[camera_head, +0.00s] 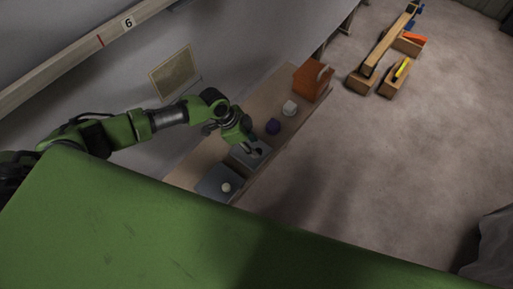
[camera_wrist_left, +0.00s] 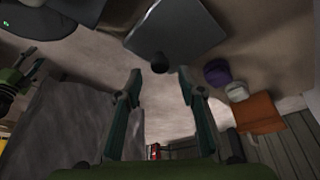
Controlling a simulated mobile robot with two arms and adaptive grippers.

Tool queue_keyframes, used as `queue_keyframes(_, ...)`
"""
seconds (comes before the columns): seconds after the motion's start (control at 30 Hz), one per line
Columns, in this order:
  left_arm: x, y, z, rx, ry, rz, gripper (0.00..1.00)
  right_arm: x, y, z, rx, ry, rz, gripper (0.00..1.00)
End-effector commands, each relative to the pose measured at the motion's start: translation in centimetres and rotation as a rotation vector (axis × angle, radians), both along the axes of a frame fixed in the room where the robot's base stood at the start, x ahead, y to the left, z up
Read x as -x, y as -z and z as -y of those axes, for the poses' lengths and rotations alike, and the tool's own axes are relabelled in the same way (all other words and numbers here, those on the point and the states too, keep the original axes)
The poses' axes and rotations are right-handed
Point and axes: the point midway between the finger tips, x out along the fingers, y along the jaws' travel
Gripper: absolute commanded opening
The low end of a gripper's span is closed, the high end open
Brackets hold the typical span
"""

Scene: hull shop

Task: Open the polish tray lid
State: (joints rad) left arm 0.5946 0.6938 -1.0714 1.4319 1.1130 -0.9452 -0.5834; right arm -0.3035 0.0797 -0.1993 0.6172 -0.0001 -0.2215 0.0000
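A grey tray with a flat grey lid (camera_head: 240,158) stands on the wooden bench, partly hidden by my left gripper (camera_head: 256,152). In the left wrist view the lid (camera_wrist_left: 185,25) fills the upper middle, with a dark round knob (camera_wrist_left: 160,62) near its edge. The lid looks shut. My left gripper (camera_wrist_left: 160,78) is open, its two fingers spread on either side of the knob in the picture. I cannot tell whether they touch it. No label shows that this is the polish tray. My right gripper is not seen.
A second grey tray (camera_head: 211,181) with a pale knob (camera_head: 226,187) sits nearer on the bench (camera_head: 185,175). A purple item (camera_head: 272,127), a white item (camera_head: 290,108) and an orange box (camera_head: 309,81) stand farther along.

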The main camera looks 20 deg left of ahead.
Motion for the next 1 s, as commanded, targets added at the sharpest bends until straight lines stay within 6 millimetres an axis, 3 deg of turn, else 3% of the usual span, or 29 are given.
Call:
queue_keyframes(0.23, -0.5, 2.8, 1.0, 0.000, -0.001, 0.000, 0.36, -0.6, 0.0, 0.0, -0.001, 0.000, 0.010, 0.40)
queue_keyframes(0.63, -0.6, 3.4, 1.3, -0.001, 0.001, 0.001, 0.36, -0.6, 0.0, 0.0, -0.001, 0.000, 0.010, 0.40)
queue_keyframes(0.67, -0.6, 3.4, 1.3, -0.001, 0.001, 0.001, 0.33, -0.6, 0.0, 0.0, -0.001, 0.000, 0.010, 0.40)
queue_keyframes(0.8, -0.6, 3.4, 1.3, 0.000, 0.000, 0.001, 0.00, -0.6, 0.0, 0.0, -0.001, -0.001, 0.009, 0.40)
queue_keyframes(1.0, -0.8, 3.6, 0.9, -0.002, -0.002, 0.001, 0.00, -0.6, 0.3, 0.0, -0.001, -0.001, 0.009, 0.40)
